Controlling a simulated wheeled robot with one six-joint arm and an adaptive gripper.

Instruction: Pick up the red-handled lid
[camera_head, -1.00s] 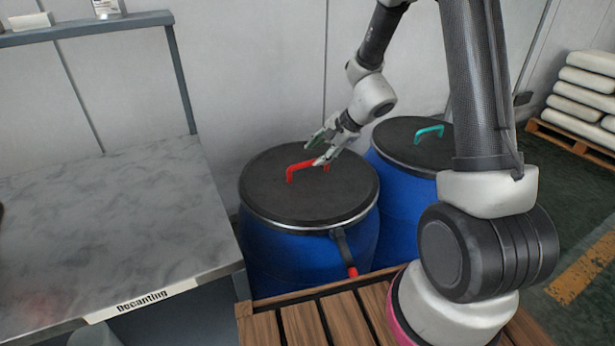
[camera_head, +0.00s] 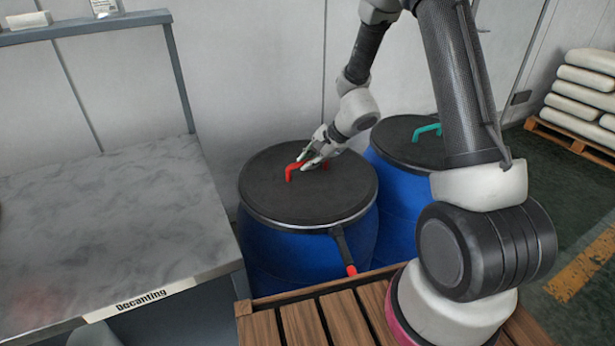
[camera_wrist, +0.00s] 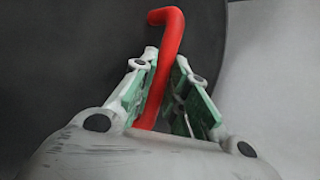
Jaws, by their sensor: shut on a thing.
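The red-handled lid (camera_head: 280,205) is a black disc lying on a blue drum (camera_head: 275,258) in the head view. Its red handle (camera_head: 291,173) stands up near the lid's middle. My gripper (camera_head: 306,160) is at the handle and shut on it. In the wrist view the red handle (camera_wrist: 163,60) runs between the green-padded fingers of my gripper (camera_wrist: 160,82), with its bent end beyond the fingertips. The dark lid surface (camera_wrist: 85,60) lies behind. The fingers hide part of the handle. The lid appears to rest flat on the drum.
A second blue drum (camera_head: 400,195) with a teal-handled lid (camera_head: 398,140) stands close at the right. The lever (camera_head: 345,252) hangs on the first drum's front. A marble-topped table (camera_head: 110,220) is at the left, wooden slats (camera_head: 330,318) are in front, and a pale wall is behind.

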